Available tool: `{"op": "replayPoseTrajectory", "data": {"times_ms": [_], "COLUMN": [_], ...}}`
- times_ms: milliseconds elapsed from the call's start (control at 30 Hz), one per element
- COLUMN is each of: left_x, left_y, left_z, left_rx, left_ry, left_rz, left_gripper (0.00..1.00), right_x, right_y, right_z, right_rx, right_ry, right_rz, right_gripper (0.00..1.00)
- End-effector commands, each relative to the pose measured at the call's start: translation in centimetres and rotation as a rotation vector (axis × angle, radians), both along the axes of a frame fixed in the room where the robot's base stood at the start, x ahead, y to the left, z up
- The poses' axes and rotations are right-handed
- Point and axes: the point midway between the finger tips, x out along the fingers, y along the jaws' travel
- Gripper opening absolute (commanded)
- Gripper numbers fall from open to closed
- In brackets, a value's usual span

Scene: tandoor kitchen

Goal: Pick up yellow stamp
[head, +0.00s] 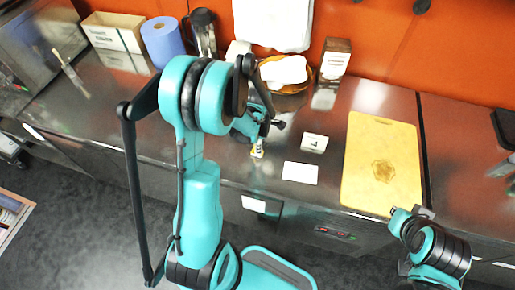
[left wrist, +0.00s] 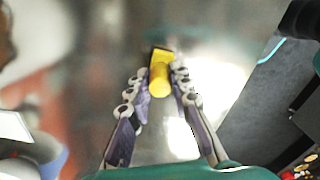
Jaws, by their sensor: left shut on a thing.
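The yellow stamp (left wrist: 160,76) is a small yellow cylinder with a dark end, between the two fingers in the left wrist view. It also shows in the head view as a small yellow and white piece (head: 258,152) below the hand. My left gripper (left wrist: 161,88) is shut on it, with a fingertip on each side. In the head view the left gripper (head: 259,140) is over the steel counter, partly hidden by its own arm. I cannot tell whether the stamp touches the counter. Part of my right arm shows at the lower right; its fingers are not clear.
A white card (head: 300,173) and a small sign marked 4 (head: 314,143) are right of the stamp. A yellow cutting board (head: 382,165) lies further right. A basket (head: 287,86), a box (head: 336,58) and a blue roll (head: 162,42) stand at the back. The counter's front edge is close.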

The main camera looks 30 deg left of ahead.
Motion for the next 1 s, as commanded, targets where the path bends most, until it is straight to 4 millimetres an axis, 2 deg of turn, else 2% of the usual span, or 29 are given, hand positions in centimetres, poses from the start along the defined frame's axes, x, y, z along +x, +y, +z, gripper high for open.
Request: {"op": "replayPoseTrajectory", "data": {"times_ms": [167,367,700,833,1000], "left_x": [0.0,0.0,2.2,2.9,3.4], "left_y": [0.0,0.0,-7.2,-9.3,-10.8], "left_z": [0.9,4.2,8.7,9.9,10.8], "left_rx": [0.0,0.0,0.0,0.0,0.0], "left_ry": [0.0,0.0,0.0,0.0,0.0], "left_rz": [0.0,0.0,-0.006,-0.004,-0.002], "left_gripper": [0.0,0.0,0.0,0.0,0.0], "right_x": [0.0,0.0,0.0,0.0,0.0], "right_y": [0.0,0.0,0.0,0.0,0.0], "right_z": [0.3,1.3,2.4,2.7,2.8], "right_rx": [0.0,0.0,0.0,0.0,0.0], "right_ry": [0.0,0.0,0.0,0.0,0.0], "right_rz": [0.0,0.0,0.0,0.0,0.0], "right_gripper": [0.0,0.0,0.0,0.0,0.0]}}
